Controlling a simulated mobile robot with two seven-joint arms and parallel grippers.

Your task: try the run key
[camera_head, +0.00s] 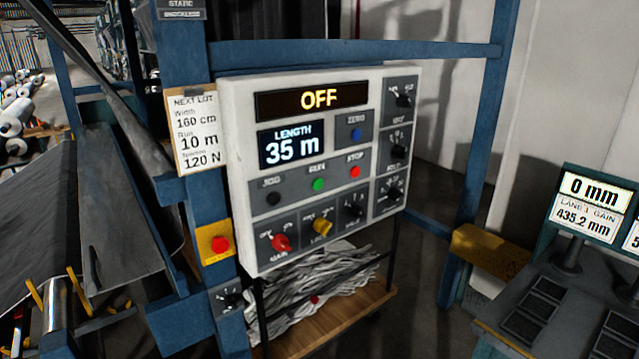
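The control panel (300,230) is a pale box on a blue frame in the middle of the head view. Its top display (318,98) reads OFF. The length display (292,144) reads 35 m. The green run key (319,184) sits between the black jog key (273,199) and the red stop key (354,172). A blue zero key (356,134) is above. The red main knob (281,242) and yellow knob (322,227) are at the lower left, with several black knobs beside them. Neither gripper shows in this view.
A red button on a yellow plate (208,243) is left of the panel. A note (196,133) lists 160 cm, 10 m and 120 N. A wooden shelf (335,325) with grey scraps is below. A console (560,290) with a 0 mm display stands right.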

